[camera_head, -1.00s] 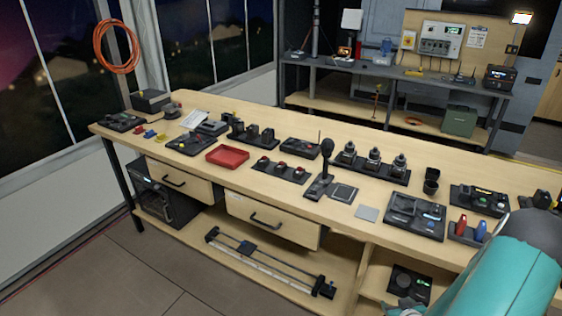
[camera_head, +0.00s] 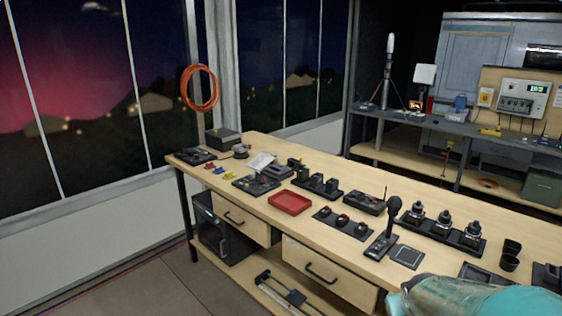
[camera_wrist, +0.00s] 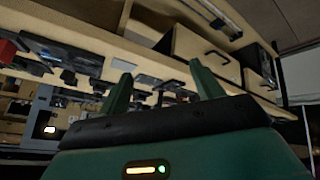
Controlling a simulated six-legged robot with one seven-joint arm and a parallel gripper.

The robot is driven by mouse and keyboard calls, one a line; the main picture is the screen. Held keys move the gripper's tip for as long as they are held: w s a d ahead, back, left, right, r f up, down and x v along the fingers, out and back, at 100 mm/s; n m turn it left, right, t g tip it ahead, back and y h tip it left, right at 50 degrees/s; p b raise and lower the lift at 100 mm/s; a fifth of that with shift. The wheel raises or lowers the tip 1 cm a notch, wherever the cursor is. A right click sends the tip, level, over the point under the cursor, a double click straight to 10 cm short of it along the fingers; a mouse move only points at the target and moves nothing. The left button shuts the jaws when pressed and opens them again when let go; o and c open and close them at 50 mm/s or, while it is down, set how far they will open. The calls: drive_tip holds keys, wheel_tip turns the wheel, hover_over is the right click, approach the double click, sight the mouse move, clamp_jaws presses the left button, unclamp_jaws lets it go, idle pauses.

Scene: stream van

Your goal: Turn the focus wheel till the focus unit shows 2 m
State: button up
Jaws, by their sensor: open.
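I cannot tell for sure which unit is the focus unit, and I can read no distance on any display. A small round knob-like part (camera_head: 241,151) stands near the far left end of the bench, beside a dark box (camera_head: 223,140); whether it is the focus wheel is unclear. My gripper (camera_wrist: 163,75) shows in the wrist view with its two green fingers apart and nothing between them. It is clear of the bench units. My teal arm covers the bench's near right part in the head view.
The wooden bench (camera_head: 440,270) carries a red tray (camera_head: 289,203), a microphone (camera_head: 394,204), three joystick-like units (camera_head: 443,226) and several dark panels. Drawers (camera_head: 330,273) face the open floor (camera_head: 140,295). A second bench (camera_head: 400,124) stands behind. A coiled orange cable (camera_head: 201,88) hangs at the window.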

drive_tip(key=s+a+r+y, duration=0.1)
drive_tip(key=s+a+r, duration=0.4)
drive_tip(key=a, duration=0.4)
drive_tip(key=s+a+r+y, duration=0.2)
drive_tip(key=s+a+r, duration=0.4)
drive_tip(key=s+a, duration=0.1)
drive_tip(key=shift+s+a+n+g, duration=0.4)
drive_tip(key=shift+a, duration=0.5)
drive_tip(key=shift+c, duration=0.3)
drive_tip(key=c, duration=0.6)
drive_tip(key=shift+d, duration=0.15)
